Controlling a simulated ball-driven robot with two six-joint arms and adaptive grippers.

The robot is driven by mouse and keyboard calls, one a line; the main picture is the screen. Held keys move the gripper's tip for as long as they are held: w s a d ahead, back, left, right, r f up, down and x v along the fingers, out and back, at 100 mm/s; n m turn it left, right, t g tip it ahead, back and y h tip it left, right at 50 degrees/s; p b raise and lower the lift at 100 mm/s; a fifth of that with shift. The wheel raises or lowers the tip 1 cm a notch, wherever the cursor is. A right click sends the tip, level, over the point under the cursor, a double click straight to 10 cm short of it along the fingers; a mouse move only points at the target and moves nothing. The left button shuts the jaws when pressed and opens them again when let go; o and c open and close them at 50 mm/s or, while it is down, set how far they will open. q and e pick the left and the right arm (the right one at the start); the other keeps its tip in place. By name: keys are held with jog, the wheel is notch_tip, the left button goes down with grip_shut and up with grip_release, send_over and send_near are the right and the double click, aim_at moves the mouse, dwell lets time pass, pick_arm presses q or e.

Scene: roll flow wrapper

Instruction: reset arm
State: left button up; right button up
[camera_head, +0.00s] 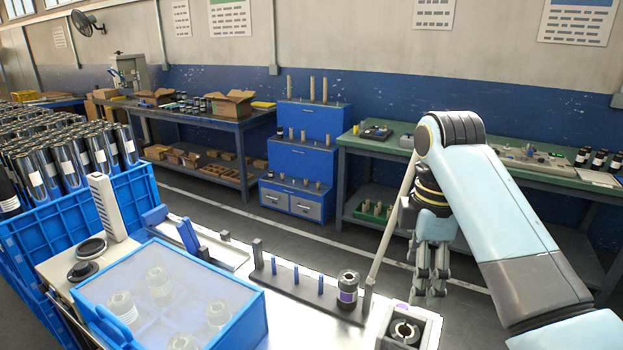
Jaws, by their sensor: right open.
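My right arm (500,210) comes in from the right edge, bends at the top and hangs its gripper down. My right gripper (428,290) points downward with its fingers apart and nothing between them. It is above and behind a white square holder (408,330) with a dark ring part (404,331) in it, at the bench's front right. A dark roll with a purple band (347,288) stands upright left of the gripper, apart from it. My left gripper is not in view.
A blue bin with a clear lid (170,300) holds several pale rolls at the front left. Blue crates (130,195) hold many metallic rolls. Small posts (295,275) rise from the white bench. A green-topped table (385,145) and a blue drawer cabinet (305,160) stand behind, across open floor.

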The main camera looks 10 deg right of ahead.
jog(key=s+d+f+m+t, duration=0.1)
jog(key=s+d+f+m, duration=0.15)
jog(key=s, duration=0.35)
jog(key=s+d+f+m, duration=0.1)
jog(key=s+f+m, duration=0.2)
jog(key=s+m, duration=0.15)
jog(key=s+r+m+t, duration=0.35)
jog(key=s+m, duration=0.35)
jog(key=s, duration=0.7)
jog(key=s+d+f+g+b, duration=0.15)
jog(key=f+b, duration=0.55)
jog(key=f, duration=1.4)
jog(key=s+d+f+g+b, duration=0.15)
jog(key=f+b, duration=0.55)
jog(key=f, duration=1.3)
jog(key=s+f+b, duration=0.5)
jog(key=s+f, duration=0.3)
jog(key=f, duration=0.4)
jog(key=s+d+f+b, duration=0.1)
jog(key=s+f+b, duration=0.3)
jog(key=s+f, duration=0.5)
notch_tip(320, 180, down, 4)
jog(key=shift+s+f+m+g+h+b, duration=0.1)
jog(key=shift+s+m+g+h+b, duration=0.05)
jog(key=shift+m+g+h+b, duration=0.2)
